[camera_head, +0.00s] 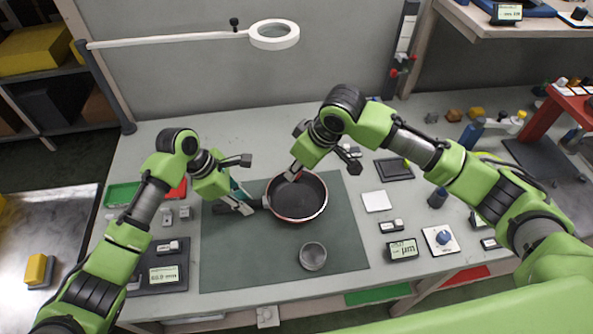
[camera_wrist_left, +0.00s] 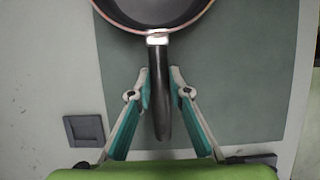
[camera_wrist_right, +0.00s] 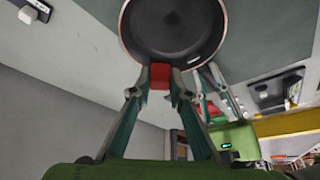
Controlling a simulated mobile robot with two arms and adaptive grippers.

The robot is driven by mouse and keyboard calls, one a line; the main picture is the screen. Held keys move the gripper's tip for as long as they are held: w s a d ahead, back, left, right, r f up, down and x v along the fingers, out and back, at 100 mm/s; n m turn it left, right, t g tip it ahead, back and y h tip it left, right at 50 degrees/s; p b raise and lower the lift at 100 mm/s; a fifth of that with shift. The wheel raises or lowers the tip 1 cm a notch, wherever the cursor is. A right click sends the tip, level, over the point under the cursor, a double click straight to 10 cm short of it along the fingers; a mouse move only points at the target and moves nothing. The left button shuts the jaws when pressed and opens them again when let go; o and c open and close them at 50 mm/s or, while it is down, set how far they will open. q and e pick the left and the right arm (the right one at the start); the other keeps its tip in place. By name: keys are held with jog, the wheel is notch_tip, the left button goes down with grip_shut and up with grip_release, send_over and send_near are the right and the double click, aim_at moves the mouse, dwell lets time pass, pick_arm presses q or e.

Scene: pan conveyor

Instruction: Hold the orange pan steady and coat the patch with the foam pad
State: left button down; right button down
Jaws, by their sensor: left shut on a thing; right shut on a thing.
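The pan (camera_head: 308,203) has a dark inside and a thin orange rim, and lies on the green mat (camera_head: 240,262). My left gripper (camera_head: 245,203) is shut on the pan's black handle; the handle (camera_wrist_left: 162,120) shows between its fingers in the left wrist view. My right gripper (camera_head: 293,172) is at the pan's far edge, shut on a small red block. That red block (camera_wrist_right: 160,76) shows between the fingertips in the right wrist view, by the rim; it may be the foam pad. I cannot tell whether it touches the pan. No distinct patch shows inside the pan.
A small round grey dish (camera_head: 313,257) stands on the mat in front of the pan. A white square (camera_head: 376,201), a dark square tray (camera_head: 393,169) and a display (camera_head: 403,250) are to the right. A ring lamp (camera_head: 250,36) hangs behind. The mat's front left is clear.

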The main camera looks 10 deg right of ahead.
dwell(0.3)
pick_arm(q)
jog(key=c, duration=1.8)
grip_release()
jog(key=shift+r, duration=0.1)
jog(key=v, duration=1.1)
jog(key=shift+a+r, duration=0.15)
jog(key=shift+r, duration=0.25)
jog(key=shift+r, duration=0.1)
